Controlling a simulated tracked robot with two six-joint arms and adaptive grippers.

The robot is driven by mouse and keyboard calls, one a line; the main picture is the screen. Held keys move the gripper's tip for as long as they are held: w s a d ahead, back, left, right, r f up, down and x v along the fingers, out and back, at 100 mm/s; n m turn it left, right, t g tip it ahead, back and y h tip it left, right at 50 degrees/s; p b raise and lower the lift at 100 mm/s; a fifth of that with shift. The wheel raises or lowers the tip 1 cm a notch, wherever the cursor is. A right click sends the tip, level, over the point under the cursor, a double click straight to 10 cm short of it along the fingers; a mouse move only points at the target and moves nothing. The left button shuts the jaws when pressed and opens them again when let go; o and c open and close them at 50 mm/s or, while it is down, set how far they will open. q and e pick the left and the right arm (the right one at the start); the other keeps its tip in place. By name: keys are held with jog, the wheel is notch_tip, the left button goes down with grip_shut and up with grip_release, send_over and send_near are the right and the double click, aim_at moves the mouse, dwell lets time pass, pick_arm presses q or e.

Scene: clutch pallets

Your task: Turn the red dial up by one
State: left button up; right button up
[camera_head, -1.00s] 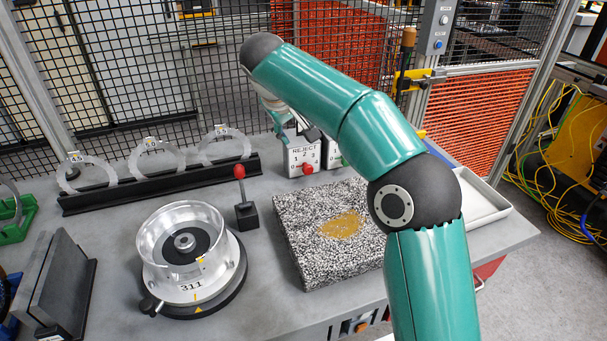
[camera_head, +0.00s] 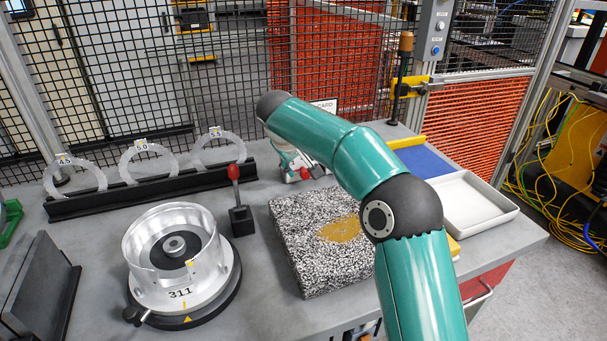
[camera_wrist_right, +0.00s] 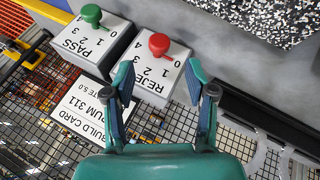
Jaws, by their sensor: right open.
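The red dial (camera_wrist_right: 159,44) is a round red knob on a white box marked REJECT (camera_wrist_right: 150,78), with numbers around it. In the head view the red dial (camera_head: 305,173) is a small red patch by my right gripper (camera_head: 301,166), and the box is mostly hidden behind the arm. My left gripper is not in view.
A green dial (camera_wrist_right: 91,14) on a PASS box (camera_wrist_right: 88,45) stands beside the REJECT box. A build card (camera_wrist_right: 91,110) is near both.

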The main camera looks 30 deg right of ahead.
aim_at(305, 174)
jog(key=x, duration=0.7)
jog(key=shift+w+d+f, duration=0.15)
jog(key=shift+f, duration=0.1)
jog(key=shift+c, duration=0.3)
grip_shut()
